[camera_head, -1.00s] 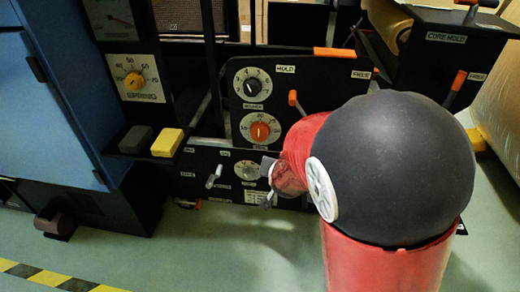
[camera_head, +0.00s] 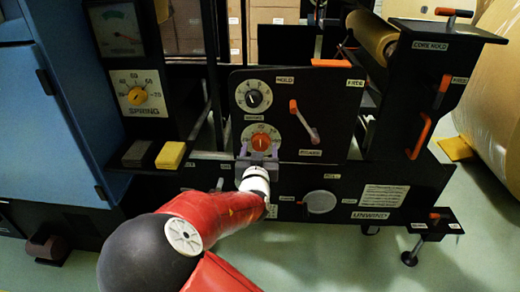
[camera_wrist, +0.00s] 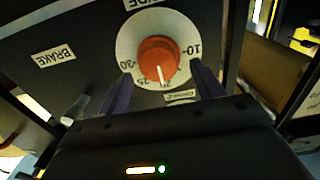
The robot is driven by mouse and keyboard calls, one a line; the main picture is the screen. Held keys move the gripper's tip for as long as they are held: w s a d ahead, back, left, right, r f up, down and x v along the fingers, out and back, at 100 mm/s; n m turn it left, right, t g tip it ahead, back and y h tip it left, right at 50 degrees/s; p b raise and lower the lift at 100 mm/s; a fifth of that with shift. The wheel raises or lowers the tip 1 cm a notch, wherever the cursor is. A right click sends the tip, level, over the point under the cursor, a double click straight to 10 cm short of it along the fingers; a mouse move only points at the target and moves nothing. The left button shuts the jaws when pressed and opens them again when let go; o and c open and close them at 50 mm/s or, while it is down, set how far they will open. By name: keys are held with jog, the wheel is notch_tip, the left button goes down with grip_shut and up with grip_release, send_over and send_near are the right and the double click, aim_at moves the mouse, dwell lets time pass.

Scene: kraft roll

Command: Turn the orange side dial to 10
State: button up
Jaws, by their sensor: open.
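The orange side dial (camera_head: 261,142) is a round knob on a white scale plate on the black machine panel. My gripper (camera_head: 258,157) is open just in front of and below the dial. In the wrist view my gripper (camera_wrist: 161,76) has one purple finger low on each side of the dial. Contact cannot be told.
A black dial (camera_head: 254,95) sits above the orange one. An orange-tipped lever (camera_head: 304,122) is to its right, and a round grey disc (camera_head: 320,202) lies lower right.

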jog(key=shift+w, duration=0.8)
jog(key=c, duration=1)
